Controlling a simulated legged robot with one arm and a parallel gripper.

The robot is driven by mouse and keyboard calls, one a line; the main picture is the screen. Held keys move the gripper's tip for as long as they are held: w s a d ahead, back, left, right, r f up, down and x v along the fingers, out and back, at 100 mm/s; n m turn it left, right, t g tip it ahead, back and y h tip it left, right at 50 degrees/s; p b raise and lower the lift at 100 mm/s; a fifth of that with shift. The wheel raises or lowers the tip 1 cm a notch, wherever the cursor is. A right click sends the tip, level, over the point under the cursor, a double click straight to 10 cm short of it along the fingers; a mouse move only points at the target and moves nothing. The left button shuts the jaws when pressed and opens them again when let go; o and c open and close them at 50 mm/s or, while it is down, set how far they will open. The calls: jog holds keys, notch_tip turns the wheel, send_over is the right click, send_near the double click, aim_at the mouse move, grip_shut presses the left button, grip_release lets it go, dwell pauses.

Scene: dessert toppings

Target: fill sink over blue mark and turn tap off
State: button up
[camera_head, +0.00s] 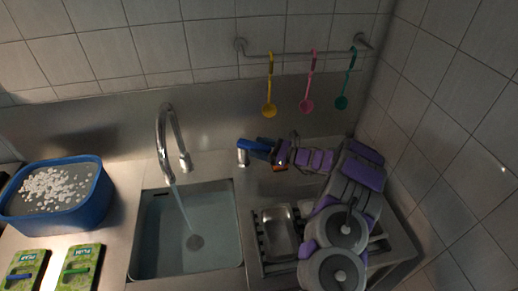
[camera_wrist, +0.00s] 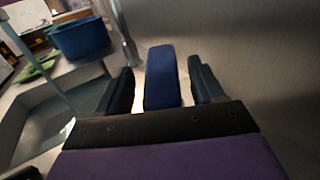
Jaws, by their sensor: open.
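The steel sink (camera_head: 133,262) is at the left of centre in the head view, with water in it. A pale water stream (camera_head: 183,208) falls from the curved tap spout (camera_head: 163,140) into it. I cannot make out a blue mark. The tap's blue handle (camera_head: 259,146) sits on a short metal post right of the spout. My gripper (camera_head: 276,153) is beside the handle, coming from the right. In the wrist view, my gripper (camera_wrist: 160,78) is open, and the blue handle (camera_wrist: 161,80) stands between its two dark fingers, with visible gaps on both sides.
A blue tub (camera_head: 92,213) with white pieces and two green packets (camera_head: 80,268) (camera_head: 25,270) are on the left counter. A small steel tray (camera_head: 280,232) is right of the sink. Yellow (camera_head: 269,108), pink (camera_head: 306,104) and green (camera_head: 342,101) ladles hang from the wall rail (camera_head: 300,52).

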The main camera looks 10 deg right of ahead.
jog(key=shift+w+a, duration=0.2)
jog(key=shift+a, duration=0.3)
jog(key=shift+d, duration=0.7)
jog(key=shift+c, duration=0.8)
jog(key=shift+a, duration=0.4)
jog(key=c, duration=0.6)
jog(key=shift+d, duration=0.1)
grip_shut()
